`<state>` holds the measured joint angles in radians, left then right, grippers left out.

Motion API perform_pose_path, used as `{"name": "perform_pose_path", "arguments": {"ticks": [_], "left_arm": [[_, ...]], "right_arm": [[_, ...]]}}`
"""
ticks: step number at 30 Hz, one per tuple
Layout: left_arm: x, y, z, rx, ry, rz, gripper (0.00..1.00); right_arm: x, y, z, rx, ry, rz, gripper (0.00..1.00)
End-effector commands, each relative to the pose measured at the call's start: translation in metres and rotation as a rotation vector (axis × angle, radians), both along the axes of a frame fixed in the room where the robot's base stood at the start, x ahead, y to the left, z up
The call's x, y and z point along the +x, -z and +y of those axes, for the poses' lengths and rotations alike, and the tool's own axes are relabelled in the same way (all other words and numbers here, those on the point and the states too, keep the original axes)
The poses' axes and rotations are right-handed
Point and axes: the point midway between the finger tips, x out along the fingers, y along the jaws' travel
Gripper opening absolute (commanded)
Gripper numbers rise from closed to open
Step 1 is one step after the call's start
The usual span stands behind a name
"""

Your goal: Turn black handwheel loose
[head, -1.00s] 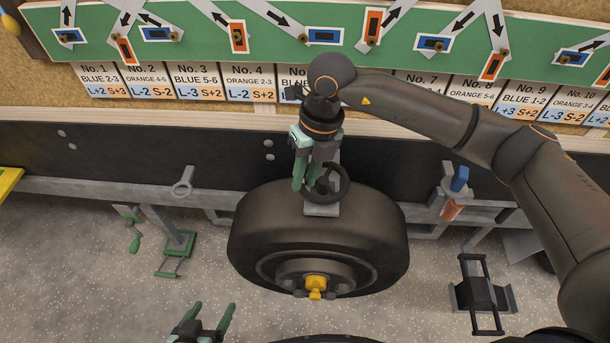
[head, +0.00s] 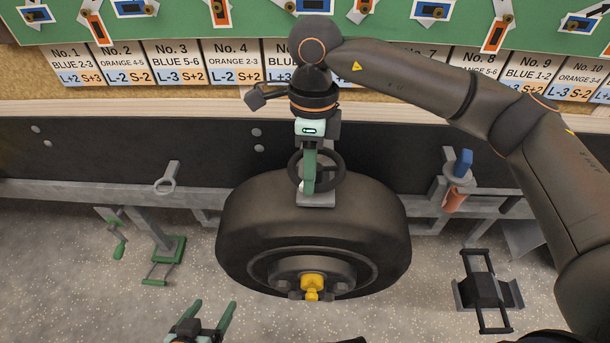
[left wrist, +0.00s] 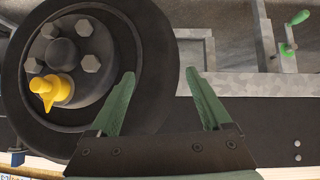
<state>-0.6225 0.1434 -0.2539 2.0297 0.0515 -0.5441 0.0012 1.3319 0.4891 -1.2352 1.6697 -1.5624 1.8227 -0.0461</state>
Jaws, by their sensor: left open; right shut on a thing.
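The black handwheel (head: 336,167) stands on a grey bracket above the tyre in the head view. My right gripper (head: 309,188) comes down over it from above, with its green fingers at the left part of the wheel, and is shut on it. The fingers hide part of the rim and the hub. My left gripper (head: 211,312) is open and empty at the bottom of the head view, in front of and left of the tyre. Its two green fingers also show apart in the left wrist view (left wrist: 162,92).
The tyre (head: 300,225) has a yellow fitting (head: 312,285) on its hub. A green-handled crank (head: 119,248) and a green stand (head: 168,250) are at the left. A blue-and-red part (head: 454,198) and a black frame (head: 486,290) are at the right.

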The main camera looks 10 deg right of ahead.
Motion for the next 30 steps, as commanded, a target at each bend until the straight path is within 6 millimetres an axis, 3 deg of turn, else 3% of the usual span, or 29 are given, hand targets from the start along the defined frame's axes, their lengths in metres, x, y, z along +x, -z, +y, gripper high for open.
{"name": "perform_pose_path", "arguments": {"ticks": [8,15,30], "left_arm": [[-0.009,0.02,0.005,0.008,-0.005,0.015,0.82],[-0.007,0.024,0.007,0.01,-0.007,0.008,0.82],[-0.011,0.029,0.009,0.013,-0.008,0.015,0.82]], "right_arm": [[-0.003,-0.001,-0.006,0.008,-0.238,-0.01,0.0],[-0.005,-0.001,-0.011,0.008,-0.386,-0.009,0.0],[-0.006,-0.003,-0.014,0.007,-0.487,-0.008,0.0]]}}
